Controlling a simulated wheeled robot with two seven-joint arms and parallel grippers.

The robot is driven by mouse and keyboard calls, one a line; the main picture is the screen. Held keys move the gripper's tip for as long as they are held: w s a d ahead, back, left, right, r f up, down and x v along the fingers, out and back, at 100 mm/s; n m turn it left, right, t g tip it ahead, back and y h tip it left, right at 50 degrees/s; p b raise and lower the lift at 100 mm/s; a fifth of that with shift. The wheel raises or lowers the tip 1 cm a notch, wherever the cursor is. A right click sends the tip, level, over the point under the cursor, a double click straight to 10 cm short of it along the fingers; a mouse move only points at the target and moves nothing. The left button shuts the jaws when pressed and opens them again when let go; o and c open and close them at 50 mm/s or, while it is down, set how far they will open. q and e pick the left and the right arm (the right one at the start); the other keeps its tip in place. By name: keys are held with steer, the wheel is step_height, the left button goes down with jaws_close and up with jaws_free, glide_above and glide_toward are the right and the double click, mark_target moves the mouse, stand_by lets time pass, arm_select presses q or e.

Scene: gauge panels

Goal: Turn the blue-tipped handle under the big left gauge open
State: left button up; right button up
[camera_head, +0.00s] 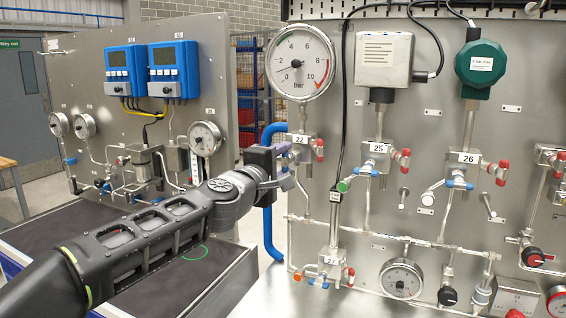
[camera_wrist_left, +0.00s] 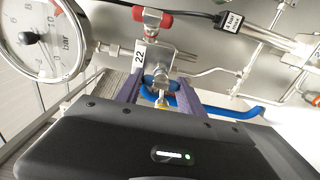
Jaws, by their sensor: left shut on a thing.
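The big left gauge (camera_head: 300,62) is mounted on the upright steel panel, with a valve block labelled 22 (camera_head: 302,140) below it. In the wrist view the gauge (camera_wrist_left: 38,40) is at the upper left and the valve block (camera_wrist_left: 152,58) at the top middle. The blue-tipped handle (camera_wrist_left: 158,82) sits below the block, between the purple fingers of my left gripper (camera_wrist_left: 157,92), which is shut on it. In the head view my left gripper (camera_head: 284,158) reaches the left side of the valve block and hides the handle there. My right gripper is out of view.
A red handle (camera_head: 319,148) is on the valve block's right side. Valve groups 25 (camera_head: 379,148) and 26 (camera_head: 468,157) are further right. A thick blue hose (camera_head: 267,235) runs beside my gripper. A second panel with blue meters (camera_head: 173,68) stands left.

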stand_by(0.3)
arm_select(q)
steer(key=o, duration=1.4)
steer(key=shift+c, duration=0.2)
steer(key=shift+a, duration=0.1)
steer(key=b+v, duration=0.2)
steer(key=v, duration=0.5)
steer(key=shift+s, duration=0.4)
steer(key=shift+a, duration=0.1)
